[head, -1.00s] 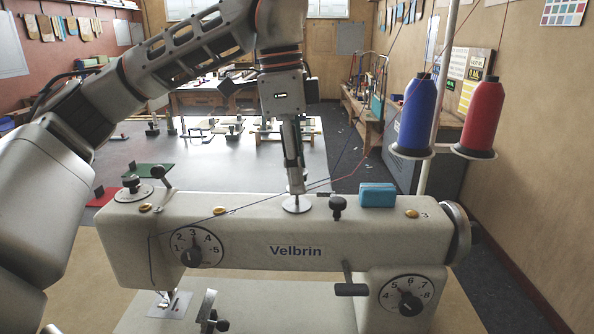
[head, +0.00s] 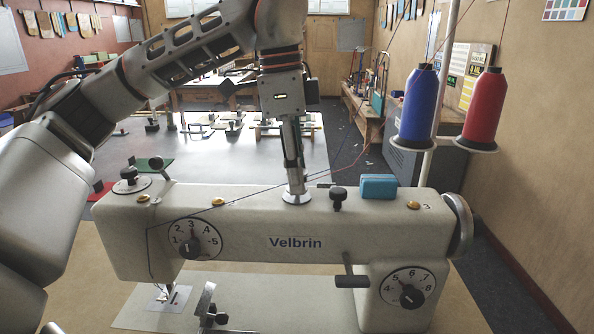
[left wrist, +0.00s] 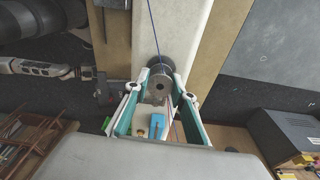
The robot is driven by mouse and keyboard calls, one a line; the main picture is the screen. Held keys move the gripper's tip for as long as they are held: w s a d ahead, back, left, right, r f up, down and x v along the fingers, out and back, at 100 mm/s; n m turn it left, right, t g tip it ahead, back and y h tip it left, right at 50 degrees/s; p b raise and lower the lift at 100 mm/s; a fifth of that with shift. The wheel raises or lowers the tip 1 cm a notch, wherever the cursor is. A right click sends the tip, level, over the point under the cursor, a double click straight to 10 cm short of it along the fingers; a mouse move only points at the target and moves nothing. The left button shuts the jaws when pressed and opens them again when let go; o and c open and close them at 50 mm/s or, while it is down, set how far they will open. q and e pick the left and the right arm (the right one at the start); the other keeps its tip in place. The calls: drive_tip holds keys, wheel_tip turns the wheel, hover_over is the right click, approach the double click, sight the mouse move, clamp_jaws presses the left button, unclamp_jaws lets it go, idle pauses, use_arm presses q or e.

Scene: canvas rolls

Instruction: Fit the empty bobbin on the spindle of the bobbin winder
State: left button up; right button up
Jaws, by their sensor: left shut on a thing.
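The sewing machine (head: 250,262), a cream "Velbrin", spans the front of the head view. My left gripper (head: 294,187) points straight down over the middle of its top. A round silvery disc (head: 296,199) shows right under the fingertips, against the machine's top. In the left wrist view, the left gripper's (left wrist: 162,78) teal-lined fingers close around a small grey metal bobbin (left wrist: 152,88) with a dark centre hole. The winder's spindle is hidden beneath the gripper and bobbin; I cannot tell whether the bobbin is around it. My right gripper is out of view.
A black knob (head: 338,197) and a blue box (head: 378,187) stand on the machine right of the gripper. Blue (head: 417,110) and red (head: 484,108) thread cones stand behind at right. Threads run close past the gripper. A grey table (head: 240,158) lies beyond.

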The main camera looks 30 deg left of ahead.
use_arm(q)
drive_tip(key=shift+f+b, duration=0.35)
drive_tip(key=shift+f, duration=0.2)
drive_tip(key=o, duration=1)
drive_tip(key=shift+r, duration=0.1)
drive_tip(key=r, duration=0.4)
drive_tip(key=a+r, duration=0.1)
drive_tip(key=r, duration=0.6)
drive_tip(key=shift+s+a+r, duration=0.2)
drive_tip(key=shift+s+r, duration=0.05)
drive_tip(key=shift+r, duration=0.1)
